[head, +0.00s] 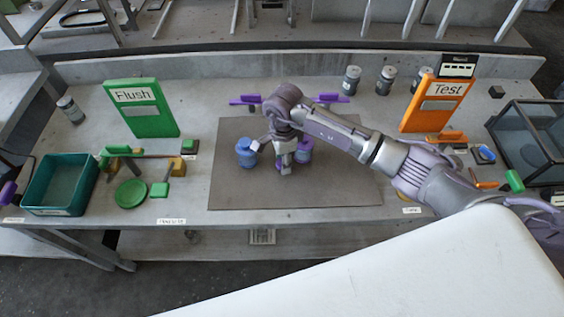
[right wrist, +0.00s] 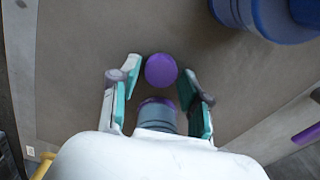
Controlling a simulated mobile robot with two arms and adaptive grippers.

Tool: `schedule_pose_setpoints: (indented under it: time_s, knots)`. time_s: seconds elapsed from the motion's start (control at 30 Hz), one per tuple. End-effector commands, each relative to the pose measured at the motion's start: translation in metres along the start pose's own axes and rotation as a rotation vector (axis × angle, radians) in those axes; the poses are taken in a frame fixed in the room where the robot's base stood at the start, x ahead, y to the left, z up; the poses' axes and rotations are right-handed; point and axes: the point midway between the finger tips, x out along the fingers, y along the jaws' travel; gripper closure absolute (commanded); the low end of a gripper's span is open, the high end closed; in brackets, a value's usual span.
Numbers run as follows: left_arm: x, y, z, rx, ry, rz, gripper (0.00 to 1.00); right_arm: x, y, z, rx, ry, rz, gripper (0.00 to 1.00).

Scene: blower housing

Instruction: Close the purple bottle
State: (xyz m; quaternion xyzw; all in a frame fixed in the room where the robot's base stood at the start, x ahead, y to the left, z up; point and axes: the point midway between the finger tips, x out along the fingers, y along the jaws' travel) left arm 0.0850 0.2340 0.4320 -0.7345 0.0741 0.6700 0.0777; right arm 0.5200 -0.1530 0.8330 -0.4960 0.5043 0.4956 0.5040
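The purple bottle (head: 305,152) stands on the brown mat (head: 345,190), partly hidden behind my right gripper (head: 284,165). In the right wrist view a round purple piece (right wrist: 161,70), perhaps a cap or bottle top, shows between the fingertips of my right gripper (right wrist: 160,76). The fingers are apart, with gaps on both sides of it. A grey-blue cylinder with a purple rim lies nearer the palm; I cannot tell what it is. A blue bottle (head: 246,153) stands left of the gripper and shows at the wrist view's upper right (right wrist: 268,14). My left gripper is out of view.
The green Flush box (head: 140,107) stands behind left, the orange Test box (head: 433,103) behind right. A green bin (head: 60,183) is at the far left, near a green disc (head: 130,193). Purple-handled tools (head: 331,98) lie behind the mat. The mat's front is clear.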

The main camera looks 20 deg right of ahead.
Motion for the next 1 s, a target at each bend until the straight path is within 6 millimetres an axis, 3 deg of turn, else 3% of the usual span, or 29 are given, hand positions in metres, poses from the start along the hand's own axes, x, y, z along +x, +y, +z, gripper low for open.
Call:
schedule_pose_setpoints:
  time_s: [0.03,0.1,0.13,0.57,0.8,1.0]
  knots:
    - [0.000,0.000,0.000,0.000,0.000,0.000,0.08,0.000,0.000,0.000,0.000,0.000,0.000,0.67]
    - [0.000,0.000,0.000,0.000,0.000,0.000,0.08,0.000,0.000,0.000,0.000,0.000,0.000,0.79]
    - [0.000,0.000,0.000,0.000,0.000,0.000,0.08,0.000,0.000,0.000,0.000,0.000,0.000,0.80]
    - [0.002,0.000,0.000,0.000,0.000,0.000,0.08,-0.005,-0.001,0.000,0.000,0.000,-0.002,0.80]
    - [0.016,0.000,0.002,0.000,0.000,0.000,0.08,-0.041,-0.002,-0.001,-0.001,0.000,-0.008,0.80]
    - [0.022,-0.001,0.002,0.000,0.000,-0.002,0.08,-0.063,0.036,-0.022,-0.001,0.001,-0.003,0.80]
